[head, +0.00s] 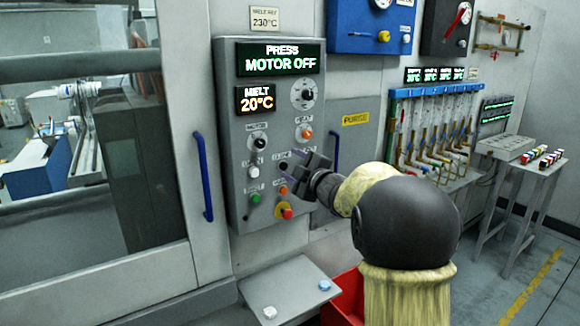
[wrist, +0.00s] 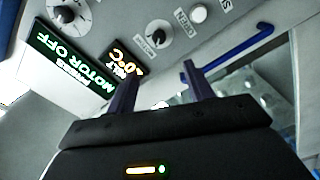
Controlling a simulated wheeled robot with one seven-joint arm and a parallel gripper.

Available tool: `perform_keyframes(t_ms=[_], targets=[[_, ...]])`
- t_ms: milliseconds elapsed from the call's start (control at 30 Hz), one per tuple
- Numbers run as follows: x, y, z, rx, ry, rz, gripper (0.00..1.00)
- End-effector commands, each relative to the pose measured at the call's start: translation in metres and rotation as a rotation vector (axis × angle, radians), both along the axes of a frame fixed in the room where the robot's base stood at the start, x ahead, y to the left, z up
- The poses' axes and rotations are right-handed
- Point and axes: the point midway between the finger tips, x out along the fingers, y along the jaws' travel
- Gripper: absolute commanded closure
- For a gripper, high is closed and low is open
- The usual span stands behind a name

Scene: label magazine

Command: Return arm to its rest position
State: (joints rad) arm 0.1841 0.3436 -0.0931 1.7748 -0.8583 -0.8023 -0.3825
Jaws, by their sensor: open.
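My arm (head: 405,215) reaches in from the lower right of the head view toward a grey control panel (head: 232,130). My gripper (head: 297,160) is in front of the panel's lower right part, among its knobs and buttons. In the wrist view my gripper (wrist: 157,82) shows two dark fingers spread apart with nothing between them. The panel fills the upper part of that view, tilted. Whether the fingertips touch the panel cannot be told. The arm's rest position is not marked in view.
The panel's display (head: 280,60) reads "PRESS MOTOR OFF". Blue handles (head: 203,177) flank the panel. A grey shelf (head: 290,285) and a red bin (head: 345,300) lie below. A small table (head: 520,152) and open floor (head: 525,250) are at right.

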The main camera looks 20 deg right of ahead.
Motion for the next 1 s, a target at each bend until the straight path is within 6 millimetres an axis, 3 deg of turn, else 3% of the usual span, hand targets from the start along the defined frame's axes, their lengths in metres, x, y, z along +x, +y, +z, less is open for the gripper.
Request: perform_keyframes(t_ms=[167,267,367,467,700,800,900,1000], targets=[[-0.008,-0.001,-0.008,0.068,0.08,-0.062,0.48],[-0.023,-0.003,-0.025,0.168,0.205,-0.158,0.48],[-0.053,-0.003,-0.056,0.296,0.383,-0.285,0.48],[-0.094,0.0,-0.091,0.421,0.577,-0.419,0.48],[-0.223,0.024,-0.162,0.645,1.022,-0.719,0.48],[-0.278,0.037,-0.18,0.707,1.181,-0.832,0.48],[-0.32,0.047,-0.19,0.747,1.299,-0.917,0.48],[-0.342,0.052,-0.196,0.766,1.36,-0.962,0.48]])
